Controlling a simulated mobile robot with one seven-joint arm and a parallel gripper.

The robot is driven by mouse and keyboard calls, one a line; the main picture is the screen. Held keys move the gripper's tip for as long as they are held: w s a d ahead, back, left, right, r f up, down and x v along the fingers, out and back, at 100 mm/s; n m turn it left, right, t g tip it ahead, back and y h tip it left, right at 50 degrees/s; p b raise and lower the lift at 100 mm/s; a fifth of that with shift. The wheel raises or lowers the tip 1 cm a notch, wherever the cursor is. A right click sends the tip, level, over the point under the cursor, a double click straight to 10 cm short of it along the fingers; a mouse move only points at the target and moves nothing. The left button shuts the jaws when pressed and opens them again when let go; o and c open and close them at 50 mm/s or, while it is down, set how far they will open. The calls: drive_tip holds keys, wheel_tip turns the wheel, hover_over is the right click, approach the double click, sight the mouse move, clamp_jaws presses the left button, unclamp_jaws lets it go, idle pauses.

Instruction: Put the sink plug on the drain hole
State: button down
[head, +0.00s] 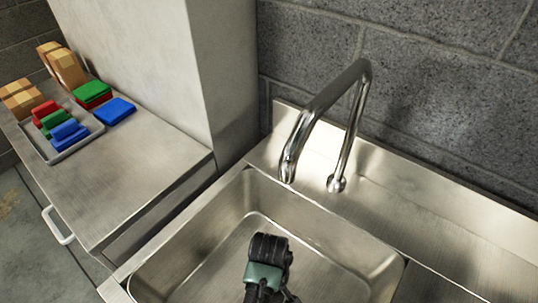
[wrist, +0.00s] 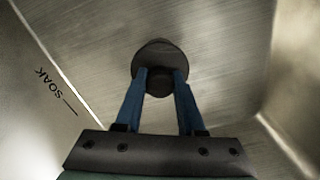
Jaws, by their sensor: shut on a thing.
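The dark round sink plug (wrist: 158,57) shows in the wrist view between the tips of my gripper's two blue fingers. My gripper (wrist: 161,80) is shut on it, over the metal sink floor. In the head view my gripper (head: 265,250) is seen from behind inside the sink basin (head: 210,246), and the plug is hidden there. I cannot tell whether the plug touches the sink floor. The drain hole is not visible in either view.
A chrome faucet (head: 325,95) arches over the back of the basin. The word SOAK is marked on the metal at the left of the wrist view. A pale pillar (head: 165,60) stands behind.

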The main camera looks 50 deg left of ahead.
drive_tip(key=shift+f+b, duration=0.4)
drive_tip(key=shift+f, duration=2.3)
drive_tip(key=shift+f, duration=0.2)
drive_tip(key=c, duration=0.5)
unclamp_jaws()
wheel_tip(320, 180, up, 12)
drive_tip(key=shift+r+p, duration=0.2)
drive_tip(key=shift+p, duration=0.9)
